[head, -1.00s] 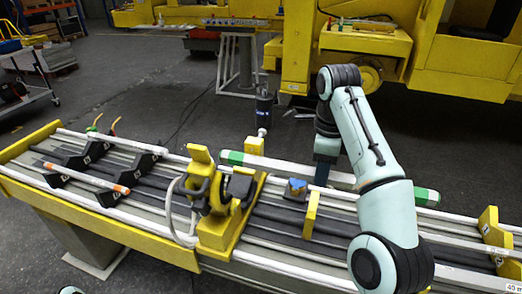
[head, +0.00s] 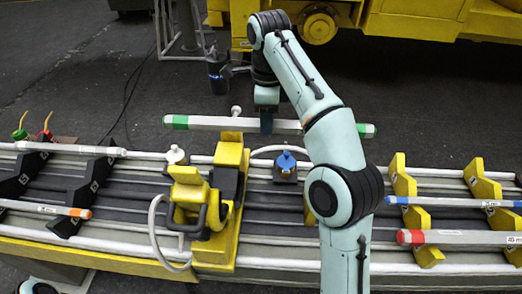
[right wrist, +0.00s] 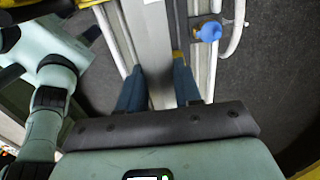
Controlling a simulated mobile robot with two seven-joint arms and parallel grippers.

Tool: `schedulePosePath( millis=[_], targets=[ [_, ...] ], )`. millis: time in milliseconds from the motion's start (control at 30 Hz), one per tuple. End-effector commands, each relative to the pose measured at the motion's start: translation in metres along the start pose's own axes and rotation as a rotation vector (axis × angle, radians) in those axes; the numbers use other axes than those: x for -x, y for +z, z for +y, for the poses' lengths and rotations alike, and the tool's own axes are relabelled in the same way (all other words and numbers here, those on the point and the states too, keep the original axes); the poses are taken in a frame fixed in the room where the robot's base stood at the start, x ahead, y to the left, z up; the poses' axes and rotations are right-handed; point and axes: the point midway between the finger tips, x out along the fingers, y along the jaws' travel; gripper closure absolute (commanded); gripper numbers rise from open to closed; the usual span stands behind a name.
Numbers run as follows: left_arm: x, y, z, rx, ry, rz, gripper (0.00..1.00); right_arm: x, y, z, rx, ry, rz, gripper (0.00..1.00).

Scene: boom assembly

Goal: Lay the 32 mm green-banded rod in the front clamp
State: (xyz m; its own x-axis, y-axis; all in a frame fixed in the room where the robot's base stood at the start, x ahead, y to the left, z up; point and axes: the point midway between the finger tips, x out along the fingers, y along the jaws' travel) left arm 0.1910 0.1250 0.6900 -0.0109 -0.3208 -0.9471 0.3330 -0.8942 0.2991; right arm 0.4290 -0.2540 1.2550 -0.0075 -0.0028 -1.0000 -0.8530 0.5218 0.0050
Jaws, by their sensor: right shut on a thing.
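The green-banded rod (head: 215,123) is thick and pale, with a green band at each end. In the head view it lies nearly level across the picture, above the bench's back edge. My right gripper (head: 266,118) is shut around its middle. In the right wrist view the rod (right wrist: 152,45) runs between the two blue fingers (right wrist: 160,92). A yellow clamp (head: 219,240) with dark jaws stands on the bench, below and in front of the rod's left half; I cannot tell if it is the front clamp. The rod is apart from it. My left gripper is out of view.
Orange-banded (head: 45,208), blue-banded (head: 455,202) and red-banded (head: 450,237) rods rest in racks at the sides.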

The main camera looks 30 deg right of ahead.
Motion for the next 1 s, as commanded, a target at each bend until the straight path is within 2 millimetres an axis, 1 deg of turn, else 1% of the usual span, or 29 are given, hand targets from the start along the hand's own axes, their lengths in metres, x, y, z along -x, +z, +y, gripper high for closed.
schedulePosePath(
  millis=[133, 200, 267, 400, 500, 533, 600, 700, 867, 1000],
  targets=[
    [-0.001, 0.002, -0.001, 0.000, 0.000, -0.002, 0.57, -0.013, -0.002, 0.003, 0.000, -0.002, -0.004, 1.00],
    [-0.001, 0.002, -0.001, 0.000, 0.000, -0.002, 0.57, -0.029, -0.002, 0.002, -0.001, 0.001, -0.001, 1.00],
    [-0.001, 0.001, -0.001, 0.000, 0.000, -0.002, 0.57, -0.041, -0.002, 0.003, 0.000, 0.000, -0.003, 1.00],
    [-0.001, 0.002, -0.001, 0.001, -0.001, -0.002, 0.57, -0.075, -0.002, 0.003, -0.001, 0.000, -0.002, 1.00],
    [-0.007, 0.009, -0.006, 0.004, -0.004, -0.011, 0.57, -0.104, -0.002, 0.003, -0.001, 0.001, -0.002, 1.00],
    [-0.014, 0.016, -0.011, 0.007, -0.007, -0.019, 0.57, -0.112, -0.002, 0.003, -0.001, 0.001, -0.002, 1.00],
    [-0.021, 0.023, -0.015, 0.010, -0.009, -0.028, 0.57, -0.122, -0.002, 0.003, -0.001, 0.001, -0.002, 1.00],
    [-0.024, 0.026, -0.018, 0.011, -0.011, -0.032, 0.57, -0.127, -0.002, 0.003, -0.001, -0.002, -0.003, 1.00],
    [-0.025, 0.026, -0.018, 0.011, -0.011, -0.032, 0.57, -0.127, -0.001, 0.001, -0.001, -0.005, -0.005, 1.00],
    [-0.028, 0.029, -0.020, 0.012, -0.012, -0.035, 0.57, -0.133, -0.001, 0.001, -0.001, -0.004, -0.004, 1.00]
  ],
)
